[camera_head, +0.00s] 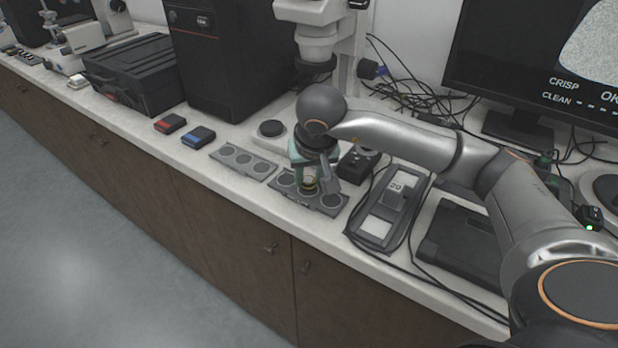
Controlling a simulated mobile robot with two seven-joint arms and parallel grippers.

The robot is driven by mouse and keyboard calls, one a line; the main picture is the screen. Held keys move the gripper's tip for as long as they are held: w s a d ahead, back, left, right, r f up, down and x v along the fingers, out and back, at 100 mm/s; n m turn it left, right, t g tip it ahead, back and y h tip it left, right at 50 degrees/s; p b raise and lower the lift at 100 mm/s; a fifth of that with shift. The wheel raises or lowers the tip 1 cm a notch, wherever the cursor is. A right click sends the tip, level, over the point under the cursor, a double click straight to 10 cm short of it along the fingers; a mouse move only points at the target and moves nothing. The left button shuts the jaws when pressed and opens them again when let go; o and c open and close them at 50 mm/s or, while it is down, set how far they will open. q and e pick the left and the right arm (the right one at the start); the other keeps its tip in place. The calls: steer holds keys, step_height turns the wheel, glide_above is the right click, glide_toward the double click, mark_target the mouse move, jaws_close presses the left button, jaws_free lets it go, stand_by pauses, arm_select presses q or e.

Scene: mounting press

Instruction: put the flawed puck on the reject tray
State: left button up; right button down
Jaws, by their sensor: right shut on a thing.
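My right gripper (312,184) points down over the right-hand grey three-place tray (277,192) near the bench's front edge. It is shut on a small round puck (309,186), mostly hidden by the fingers; I cannot tell whether it touches the tray or whether it has a flaw. Round discs or wells show on this tray on both sides of the gripper. A second grey three-place tray (236,167) lies just to the left, with three round places. No label shows which one is the reject tray. My left gripper is not in view.
A microscope (318,45) stands behind the gripper. Red (170,123) and blue (198,136) boxes lie left of the trays. A monitor (530,70) stands back right.

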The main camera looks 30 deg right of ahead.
steer(key=shift+f, duration=0.25)
steer(key=shift+f, duration=0.15)
steer(key=c, duration=0.6)
jaws_free()
steer(key=shift+o, duration=0.2)
